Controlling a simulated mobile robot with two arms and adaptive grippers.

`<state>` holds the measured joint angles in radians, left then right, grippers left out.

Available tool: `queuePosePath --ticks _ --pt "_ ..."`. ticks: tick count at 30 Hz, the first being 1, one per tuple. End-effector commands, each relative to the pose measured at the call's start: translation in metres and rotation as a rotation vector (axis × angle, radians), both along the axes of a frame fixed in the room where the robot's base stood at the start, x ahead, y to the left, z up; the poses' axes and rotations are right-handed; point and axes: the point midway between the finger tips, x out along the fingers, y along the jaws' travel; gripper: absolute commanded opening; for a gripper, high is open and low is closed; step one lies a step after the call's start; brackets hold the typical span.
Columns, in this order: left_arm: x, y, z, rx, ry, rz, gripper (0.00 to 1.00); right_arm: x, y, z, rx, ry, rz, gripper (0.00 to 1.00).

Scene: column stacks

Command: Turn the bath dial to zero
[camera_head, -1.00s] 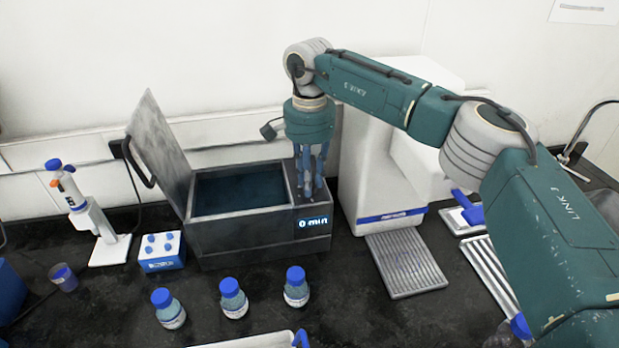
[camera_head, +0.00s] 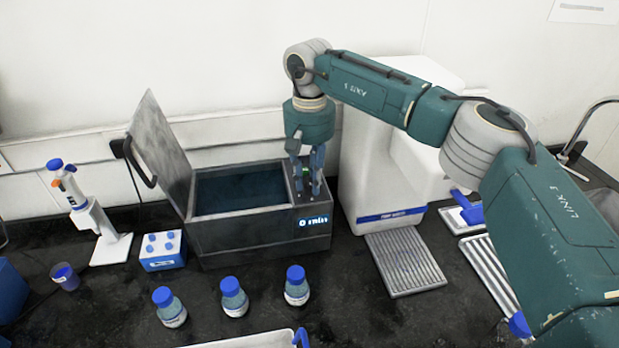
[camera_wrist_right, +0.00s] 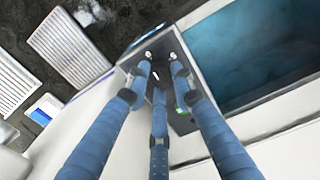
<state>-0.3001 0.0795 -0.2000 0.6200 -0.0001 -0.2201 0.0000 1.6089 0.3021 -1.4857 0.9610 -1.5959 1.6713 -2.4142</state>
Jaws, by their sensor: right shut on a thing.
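The bath (camera_head: 262,240) is a dark box with an open lid (camera_head: 160,145) and dark blue water inside. Its lit display (camera_head: 313,221) on the front right reads 0 followed by blurred letters. The dial (camera_wrist_right: 157,73) is a dark knob with a white mark on the bath's top right panel. In the head view it is mostly hidden by the fingers. My right gripper (camera_head: 309,188) points straight down and is shut on the dial; in the wrist view its blue fingers (camera_wrist_right: 160,74) surround it. My left gripper is not in view.
Three blue-capped bottles (camera_head: 234,297) stand in front of the bath. A blue-and-white box (camera_head: 162,250) and a pipette stand (camera_head: 107,245) are at left. A white machine (camera_head: 380,180) stands close to the bath's right, with a ribbed tray (camera_head: 405,262) before it.

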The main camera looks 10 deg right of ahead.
Motion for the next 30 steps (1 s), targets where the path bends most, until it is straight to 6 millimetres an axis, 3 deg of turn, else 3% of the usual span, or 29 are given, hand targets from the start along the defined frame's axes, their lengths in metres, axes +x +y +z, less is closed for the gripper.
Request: queuePosePath --ticks 21,22,24,30 --pt "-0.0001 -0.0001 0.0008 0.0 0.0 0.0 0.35 0.0022 -0.0005 0.0031 0.001 -0.008 0.079 0.0" --pt "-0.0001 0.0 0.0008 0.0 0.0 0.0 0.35 0.0022 -0.0005 0.003 0.001 -0.008 0.079 0.25" --pt "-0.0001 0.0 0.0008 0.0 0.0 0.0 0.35 0.0021 -0.0004 0.0028 0.001 -0.008 0.079 0.39" --pt "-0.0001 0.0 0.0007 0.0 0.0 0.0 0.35 0.0011 -0.0003 0.0014 0.001 -0.004 0.079 0.43"
